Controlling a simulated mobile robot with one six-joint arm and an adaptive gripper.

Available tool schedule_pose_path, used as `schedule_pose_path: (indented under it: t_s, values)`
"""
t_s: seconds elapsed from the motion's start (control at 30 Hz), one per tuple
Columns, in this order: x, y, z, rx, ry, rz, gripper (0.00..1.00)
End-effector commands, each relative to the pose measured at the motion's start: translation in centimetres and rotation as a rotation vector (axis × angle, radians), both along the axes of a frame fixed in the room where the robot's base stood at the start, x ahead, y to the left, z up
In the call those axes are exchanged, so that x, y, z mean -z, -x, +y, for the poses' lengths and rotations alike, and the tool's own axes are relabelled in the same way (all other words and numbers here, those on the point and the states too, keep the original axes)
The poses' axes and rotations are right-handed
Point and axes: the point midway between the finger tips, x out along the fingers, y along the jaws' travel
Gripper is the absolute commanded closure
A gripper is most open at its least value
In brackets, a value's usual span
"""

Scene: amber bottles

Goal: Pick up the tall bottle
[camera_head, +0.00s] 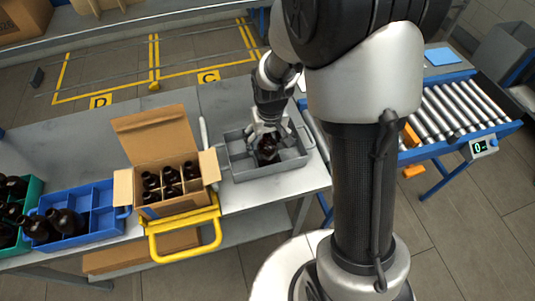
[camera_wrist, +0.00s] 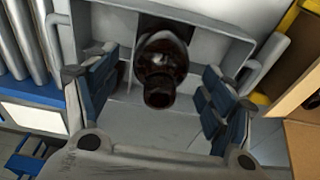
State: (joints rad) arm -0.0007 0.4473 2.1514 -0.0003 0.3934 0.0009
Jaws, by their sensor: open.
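A dark amber bottle (camera_head: 267,149) stands in the grey divided tray (camera_head: 240,173) on the table. In the wrist view the bottle (camera_wrist: 161,62) is in a compartment of the tray (camera_wrist: 210,35), its neck toward the camera. My gripper (camera_head: 266,133) is over the tray, right at the bottle. In the wrist view my gripper (camera_wrist: 165,98) is open, its blue-padded fingers to the left and right of the bottle with gaps on both sides. The bottle's lower part is hidden.
A cardboard box (camera_head: 177,203) with several dark bottles stands left of the tray, by a yellow handle (camera_head: 186,252). A blue crate (camera_head: 103,222) and a green crate (camera_head: 35,189) with bottles are farther left. A roller conveyor (camera_head: 455,115) is at right. Bare table lies behind the box.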

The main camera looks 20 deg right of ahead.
Motion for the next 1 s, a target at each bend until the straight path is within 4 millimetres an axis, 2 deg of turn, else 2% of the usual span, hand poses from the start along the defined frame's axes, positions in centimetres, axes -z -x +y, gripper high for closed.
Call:
schedule_pose_path:
  t_s: [0.03, 0.13, 0.43, 1.0]
  values:
    - [1.1, -0.2, 0.0, 0.0, 0.0, 0.002, 0.25]
    - [2.1, -0.4, 0.0, 0.0, 0.0, 0.0, 0.25]
    - [2.3, -0.5, 0.0, 0.0, 0.0, -0.001, 0.25]
    - [2.3, -0.4, 0.0, 0.0, 0.0, -0.001, 0.63]
